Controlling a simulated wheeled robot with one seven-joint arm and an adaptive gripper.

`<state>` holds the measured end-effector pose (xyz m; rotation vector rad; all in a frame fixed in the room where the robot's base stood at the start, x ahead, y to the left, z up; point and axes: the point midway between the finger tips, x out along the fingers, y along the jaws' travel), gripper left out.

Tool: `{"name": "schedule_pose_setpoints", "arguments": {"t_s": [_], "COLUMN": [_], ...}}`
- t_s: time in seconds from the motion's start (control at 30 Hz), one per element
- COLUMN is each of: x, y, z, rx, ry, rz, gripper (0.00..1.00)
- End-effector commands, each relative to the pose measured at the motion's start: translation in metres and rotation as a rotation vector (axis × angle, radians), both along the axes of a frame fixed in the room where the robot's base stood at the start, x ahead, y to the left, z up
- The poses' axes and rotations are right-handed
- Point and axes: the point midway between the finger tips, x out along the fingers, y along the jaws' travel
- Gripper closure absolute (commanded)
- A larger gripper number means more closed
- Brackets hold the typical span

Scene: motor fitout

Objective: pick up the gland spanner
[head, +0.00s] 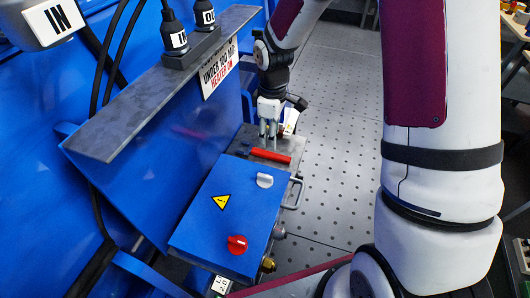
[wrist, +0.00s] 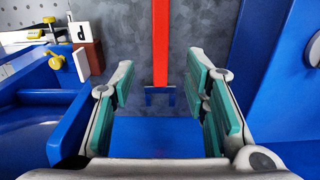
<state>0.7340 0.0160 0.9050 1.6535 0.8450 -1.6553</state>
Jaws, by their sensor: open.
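The gland spanner (head: 271,156) has a red handle and lies flat on a grey metal ledge behind the blue box. In the wrist view its red handle (wrist: 161,45) runs down from the top edge to a small forked, bluish end. My gripper (head: 268,130) points down at the ledge, close to the spanner. In the wrist view my gripper (wrist: 161,85) has its greenish-padded fingers apart, with the forked end between them in the picture. It holds nothing. I cannot tell the exact height of the fingertips above the spanner.
A blue box (head: 222,215) with a white knob, a red knob and a warning sign stands in front of the ledge. A blue wall with a metal shelf (head: 150,85) rises at left. A small tagged block (wrist: 90,55) sits at upper left. Perforated floor (head: 340,120) lies right.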

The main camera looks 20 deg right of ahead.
Motion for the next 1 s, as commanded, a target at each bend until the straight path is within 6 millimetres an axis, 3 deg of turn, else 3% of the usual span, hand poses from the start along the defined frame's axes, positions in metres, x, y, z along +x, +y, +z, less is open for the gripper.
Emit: {"name": "schedule_pose_setpoints", "arguments": {"t_s": [0.1, 0.33, 0.6, 0.93, 1.0], "x": [0.0, -0.001, -0.001, -0.001, -0.001], "y": [0.0, 0.0, -0.001, -0.002, -0.002], "z": [-0.016, -0.03, -0.067, -0.074, -0.074], "rx": [0.0, 0.0, 0.0, -0.001, -0.001], "ry": [0.001, 0.001, 0.001, -0.001, -0.001], "rz": [0.0, -0.001, 0.0, -0.001, -0.001], "gripper": [0.58, 0.58, 0.58, 0.58, 0.72]}}
